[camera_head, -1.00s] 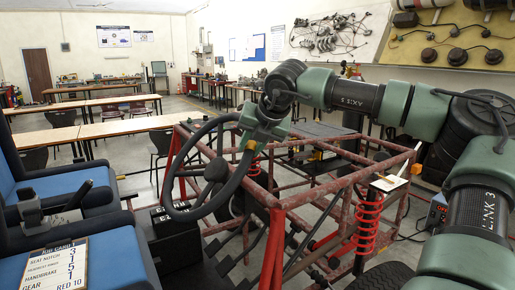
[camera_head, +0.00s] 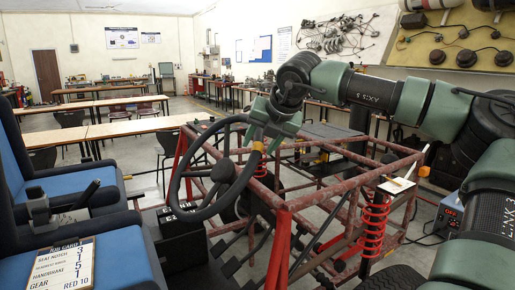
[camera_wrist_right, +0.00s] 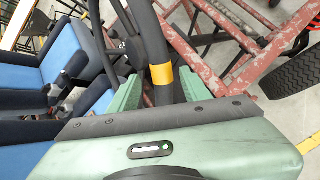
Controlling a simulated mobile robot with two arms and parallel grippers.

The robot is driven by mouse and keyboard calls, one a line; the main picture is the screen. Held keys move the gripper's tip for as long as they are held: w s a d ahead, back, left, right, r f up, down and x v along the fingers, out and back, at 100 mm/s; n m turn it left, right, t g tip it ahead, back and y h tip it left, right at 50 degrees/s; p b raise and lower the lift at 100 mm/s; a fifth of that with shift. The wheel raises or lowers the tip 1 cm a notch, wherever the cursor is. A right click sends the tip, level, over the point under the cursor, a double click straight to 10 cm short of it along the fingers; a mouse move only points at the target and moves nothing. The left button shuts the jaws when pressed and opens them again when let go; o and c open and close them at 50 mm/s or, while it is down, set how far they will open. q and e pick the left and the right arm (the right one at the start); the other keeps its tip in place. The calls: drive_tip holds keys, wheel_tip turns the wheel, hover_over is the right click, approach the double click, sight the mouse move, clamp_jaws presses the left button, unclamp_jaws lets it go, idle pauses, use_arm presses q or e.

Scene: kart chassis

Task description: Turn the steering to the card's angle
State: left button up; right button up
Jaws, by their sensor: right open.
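The black steering wheel (camera_head: 178,184) stands tilted on the red kart frame, with a hub and spokes at its middle. A yellow band (camera_wrist_right: 161,77) marks its rim on the upper right side. My right gripper (camera_head: 260,142) is at that part of the rim. In the right wrist view my right gripper (camera_wrist_right: 160,90) is open, with the rim and the band between its two green fingers. Whether the fingers touch the rim cannot be told. The job card (camera_head: 64,266) lies on the blue seat at lower left, listing seat notch, handbrake and gear. My left gripper is not in view.
The red tube chassis (camera_head: 335,190) with a red spring (camera_head: 374,225) fills the middle right. Blue seats (camera_head: 75,185) and a black box (camera_head: 182,238) stand left of and below the wheel. Workbenches (camera_head: 120,128) are behind, with open floor between.

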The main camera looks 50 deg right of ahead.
drive_tip(key=v, duration=0.5)
drive_tip(key=shift+s+a+r, duration=0.15)
drive_tip(key=shift+s, duration=0.1)
drive_tip(key=shift+w, duration=0.1)
